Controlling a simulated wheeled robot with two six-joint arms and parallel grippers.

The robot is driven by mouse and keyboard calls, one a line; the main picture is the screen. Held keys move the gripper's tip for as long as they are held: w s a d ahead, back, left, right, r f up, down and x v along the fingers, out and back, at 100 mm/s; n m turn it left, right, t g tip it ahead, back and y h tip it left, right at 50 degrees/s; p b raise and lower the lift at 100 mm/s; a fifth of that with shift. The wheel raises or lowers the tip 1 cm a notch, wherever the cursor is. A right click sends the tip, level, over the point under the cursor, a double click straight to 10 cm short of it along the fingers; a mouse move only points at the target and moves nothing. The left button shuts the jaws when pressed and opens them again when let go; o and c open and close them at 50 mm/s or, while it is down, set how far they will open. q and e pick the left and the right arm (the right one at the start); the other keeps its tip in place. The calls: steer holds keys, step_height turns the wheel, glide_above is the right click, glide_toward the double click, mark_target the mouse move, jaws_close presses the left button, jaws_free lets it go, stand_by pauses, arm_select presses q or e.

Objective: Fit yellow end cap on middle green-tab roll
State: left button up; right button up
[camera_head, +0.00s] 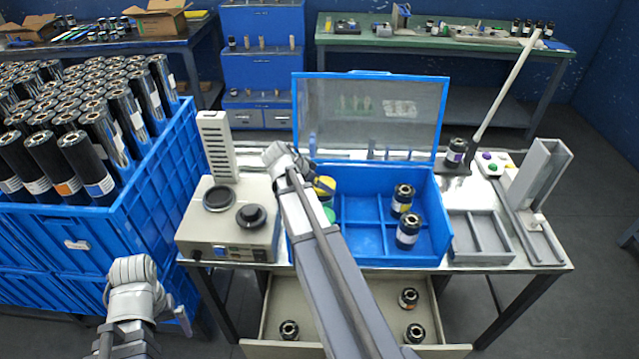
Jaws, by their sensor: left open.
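My left gripper (131,268) is open and low at the left, beside the blue crate, away from the rolls.
The blue crate (130,205) full of dark rolls stands left. A beige machine (228,225) with two black discs is left of the box. The box's clear lid (370,115) is raised. Below, an open drawer (350,325) holds three rolls. A grey tray (478,235) sits right.

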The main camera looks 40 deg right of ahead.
steer(key=shift+f+b, duration=0.55)
steer(key=shift+f, duration=0.05)
steer(key=o, duration=1)
steer(key=shift+r, duration=0.1)
steer(key=p+v, duration=0.8)
steer(key=v, duration=0.3)
steer(key=shift+p, duration=0.4)
steer(key=shift+d+f, duration=0.1)
steer(key=shift+f, duration=0.15)
steer(key=b+x, duration=0.5)
steer(key=x, duration=0.1)
steer(key=shift+d+f, duration=0.2)
steer(key=shift+d, duration=0.05)
